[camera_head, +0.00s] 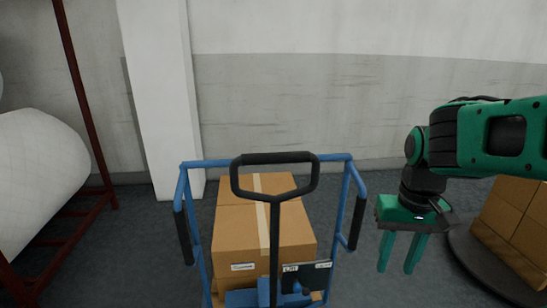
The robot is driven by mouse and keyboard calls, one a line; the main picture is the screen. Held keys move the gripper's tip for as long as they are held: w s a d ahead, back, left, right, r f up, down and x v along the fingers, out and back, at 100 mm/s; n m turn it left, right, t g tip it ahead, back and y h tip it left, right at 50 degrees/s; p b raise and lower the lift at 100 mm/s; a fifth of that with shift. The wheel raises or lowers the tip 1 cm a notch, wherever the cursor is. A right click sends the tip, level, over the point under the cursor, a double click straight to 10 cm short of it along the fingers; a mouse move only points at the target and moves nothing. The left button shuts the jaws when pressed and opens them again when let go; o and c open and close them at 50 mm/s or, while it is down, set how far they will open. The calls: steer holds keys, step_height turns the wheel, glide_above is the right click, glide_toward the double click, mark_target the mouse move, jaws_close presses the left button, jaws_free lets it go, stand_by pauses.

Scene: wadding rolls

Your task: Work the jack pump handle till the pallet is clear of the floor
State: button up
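The jack pump handle (275,157) is a black loop on a dark shaft, standing upright in the middle of the head view. It rises in front of a blue jack frame (215,162) with black side grips. Taped cardboard boxes (232,222) stand behind the handle within the frame. The pallet under them is mostly hidden, so its height off the floor cannot be seen. My gripper (397,268) is green, points down and is to the right of the jack, apart from the handle. Its two fingers are parted with nothing between them.
A large white wadding roll (38,165) sits on a dark red rack (84,95) at the left. A white pillar (162,100) and grey wall stand behind. More boxes (515,225) sit on a round dark base (488,272) at the right.

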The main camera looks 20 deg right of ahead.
steer(key=w+f+n+g, duration=0.1)
steer(key=w+f+n, duration=0.1)
steer(key=w, duration=0.2)
steer(key=n+t+y, duration=0.6)
steer(key=n+y, duration=1.1)
glide_toward(277, 157)
steer(key=x, duration=0.3)
steer(key=w+x, duration=0.1)
steer(key=x, duration=0.6)
steer(key=shift+w+d+f, duration=0.15)
steer(key=shift+d+f, duration=0.1)
steer(key=shift+f, duration=0.1)
